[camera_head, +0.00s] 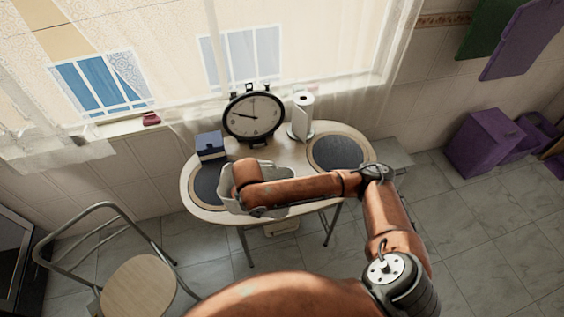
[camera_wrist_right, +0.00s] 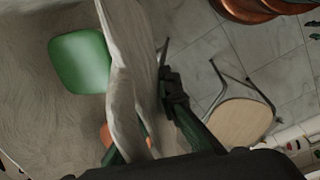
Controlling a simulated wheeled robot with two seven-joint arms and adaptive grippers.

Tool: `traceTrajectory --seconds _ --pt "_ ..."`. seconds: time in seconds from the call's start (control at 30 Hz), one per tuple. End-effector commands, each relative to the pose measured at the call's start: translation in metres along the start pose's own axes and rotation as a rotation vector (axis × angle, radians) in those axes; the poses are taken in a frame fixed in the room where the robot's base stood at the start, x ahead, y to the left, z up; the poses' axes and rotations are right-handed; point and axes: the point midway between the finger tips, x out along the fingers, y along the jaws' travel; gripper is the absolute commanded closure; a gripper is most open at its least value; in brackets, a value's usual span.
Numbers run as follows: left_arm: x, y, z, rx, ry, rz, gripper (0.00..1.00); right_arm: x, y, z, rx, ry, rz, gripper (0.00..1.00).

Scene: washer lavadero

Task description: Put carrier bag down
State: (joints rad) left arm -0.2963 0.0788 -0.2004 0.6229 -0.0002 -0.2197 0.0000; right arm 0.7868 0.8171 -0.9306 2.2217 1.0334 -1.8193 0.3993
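The pale grey carrier bag (camera_head: 229,202) shows in the head view at the left front part of the oval table, partly behind my right forearm and wrist. I cannot tell whether its base touches the table. In the right wrist view the bag's fabric (camera_wrist_right: 30,110) fills the left side, with a green item (camera_wrist_right: 80,62) and part of an orange item inside its opening. My right gripper (camera_wrist_right: 152,108) has dark fingers with a fold of the bag between them and appears shut on it. One finger is mostly hidden by fabric. My left gripper is in neither view.
On the table (camera_head: 290,152) are a black clock (camera_head: 253,115), a paper towel roll (camera_head: 302,112), a blue box (camera_head: 210,146) and a round dark placemat (camera_head: 338,152). A chair (camera_head: 137,287) stands at lower left. Purple bins (camera_head: 482,143) stand at right.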

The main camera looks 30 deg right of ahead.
Motion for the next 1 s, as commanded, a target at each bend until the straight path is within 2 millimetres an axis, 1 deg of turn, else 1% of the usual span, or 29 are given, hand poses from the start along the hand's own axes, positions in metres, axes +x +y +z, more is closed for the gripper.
traceTrajectory --seconds 0.03,0.1,0.3,0.4,0.57,0.67,0.97,1.0 --pt "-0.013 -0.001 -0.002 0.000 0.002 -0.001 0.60 -0.004 0.007 0.011 -0.046 0.004 -0.002 1.00" --pt "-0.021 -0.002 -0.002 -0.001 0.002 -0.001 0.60 -0.002 0.017 0.025 -0.126 0.012 0.000 1.00" --pt "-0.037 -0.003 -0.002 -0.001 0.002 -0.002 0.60 0.002 0.036 0.056 -0.298 0.030 0.004 1.00" --pt "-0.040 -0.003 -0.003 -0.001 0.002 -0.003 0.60 0.004 0.041 0.064 -0.347 0.037 0.005 1.00" --pt "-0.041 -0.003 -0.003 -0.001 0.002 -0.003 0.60 0.011 0.050 0.072 -0.378 0.039 0.006 1.00" --pt "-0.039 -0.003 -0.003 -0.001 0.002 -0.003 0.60 0.021 0.066 0.079 -0.377 0.038 0.006 1.00" --pt "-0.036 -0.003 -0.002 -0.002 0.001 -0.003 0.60 0.057 0.127 0.102 -0.375 0.038 0.007 1.00" --pt "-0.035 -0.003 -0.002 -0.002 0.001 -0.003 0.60 0.067 0.130 0.104 -0.376 0.038 0.003 1.00"
